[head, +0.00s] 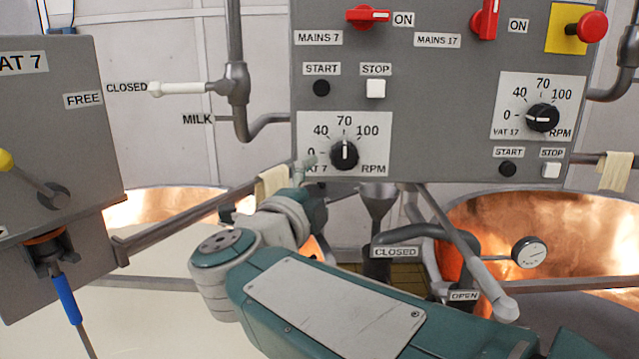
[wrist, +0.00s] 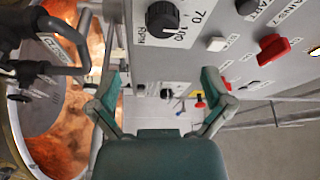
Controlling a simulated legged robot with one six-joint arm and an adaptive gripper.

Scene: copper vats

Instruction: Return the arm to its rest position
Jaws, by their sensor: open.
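My arm reaches in from the bottom right of the head view and bends up at its elbow. My gripper (head: 308,182) is just below and left of the VAT 7 dial (head: 344,154), partly hidden behind my own wrist. The dial's pointer stands up, near 70. In the wrist view my gripper (wrist: 162,75) has its two green-backed fingers spread wide, with nothing held between them. The black dial (wrist: 163,17) shows above the fingers there, apart from them.
The grey control panel (head: 440,110) fills the space ahead, with a red MAINS 7 switch (head: 367,15). A VAT 7 box (head: 50,130) stands left. Below are rails, a funnel (head: 378,200), lever handles (head: 465,250), a gauge (head: 529,253) and copper vats (head: 565,225).

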